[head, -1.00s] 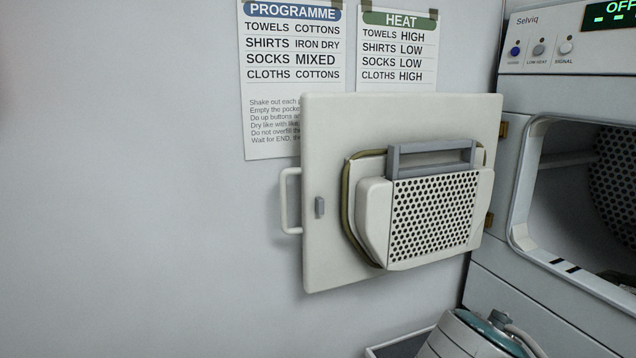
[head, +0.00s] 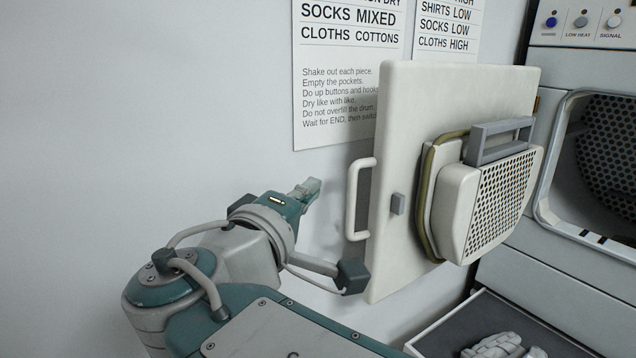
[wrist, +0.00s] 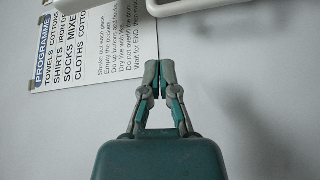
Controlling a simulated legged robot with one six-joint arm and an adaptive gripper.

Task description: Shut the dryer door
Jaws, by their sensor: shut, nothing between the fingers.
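The dryer door (head: 455,95) is white and stands wide open, swung out to the left of the dryer's opening (head: 605,165). Its inner side faces me, with a perforated lint filter (head: 500,200) that has a grey handle. A white bar handle (head: 353,200) sits on the door's left edge. My gripper (head: 312,186) is left of that handle, apart from it, near the wall. In the wrist view the fingers (wrist: 160,68) are together and empty, pointing at the wall, with part of a white bar (wrist: 180,5) at the top edge.
A grey wall (head: 130,100) stands behind, with a programme sheet (head: 345,70) and a heat sheet (head: 447,30). An open tray (head: 440,340) holding pale gloves (head: 495,345) is below the door. The control buttons (head: 581,20) are at top right.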

